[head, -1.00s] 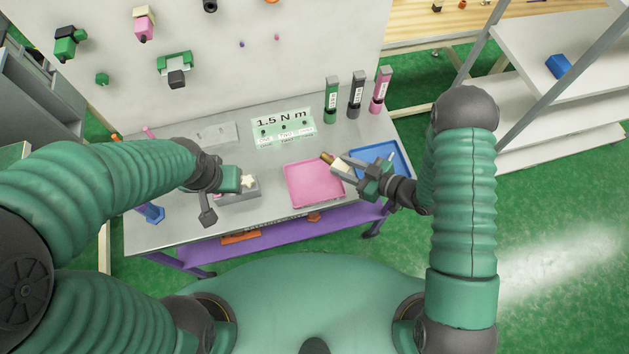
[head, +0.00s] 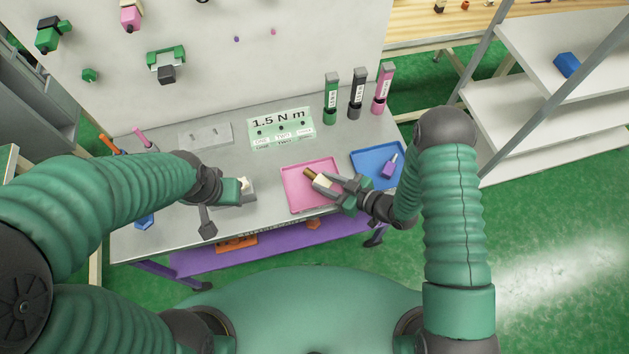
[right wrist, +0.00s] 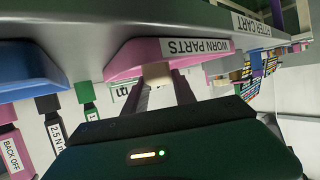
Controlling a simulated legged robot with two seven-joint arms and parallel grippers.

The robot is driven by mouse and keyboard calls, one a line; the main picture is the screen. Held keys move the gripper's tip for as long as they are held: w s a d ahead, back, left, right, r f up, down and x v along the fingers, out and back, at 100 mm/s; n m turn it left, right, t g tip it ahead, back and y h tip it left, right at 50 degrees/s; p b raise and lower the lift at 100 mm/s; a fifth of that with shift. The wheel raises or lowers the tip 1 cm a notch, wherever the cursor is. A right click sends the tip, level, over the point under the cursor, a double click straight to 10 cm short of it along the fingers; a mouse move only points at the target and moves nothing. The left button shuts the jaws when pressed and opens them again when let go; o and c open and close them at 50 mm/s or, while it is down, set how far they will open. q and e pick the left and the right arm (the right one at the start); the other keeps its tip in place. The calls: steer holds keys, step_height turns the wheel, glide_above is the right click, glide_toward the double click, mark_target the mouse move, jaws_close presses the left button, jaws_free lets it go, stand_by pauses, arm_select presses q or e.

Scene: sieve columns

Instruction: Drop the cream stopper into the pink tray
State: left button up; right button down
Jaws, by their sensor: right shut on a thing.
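The cream stopper (head: 320,181), with a brown end, is held between the fingers of my right gripper (head: 334,184). It appears above the pink tray (head: 290,204), towards the tray's right half. In the right wrist view the cream piece (right wrist: 157,75) shows between the two fingers, in front of the pink tray's wall (right wrist: 125,62) with its "WORN PARTS" label. My left gripper (head: 238,190) is at a grey block on the left of the table, beside a small pale piece (head: 247,183); its fingers are too unclear to judge.
A blue tray (head: 368,159) with a purple item (head: 389,166) lies right of the pink tray. Green, black and pink upright tools (head: 357,93) stand at the back right. A "1.5 N m" sign (head: 281,127) lies behind the pink tray.

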steer(key=c, duration=0.9)
jaws_free()
steer(key=shift+a, duration=0.1)
steer(key=shift+c, duration=0.2)
steer(key=b+v, duration=0.1)
steer(key=v, duration=1.6)
steer(key=shift+w, duration=0.15)
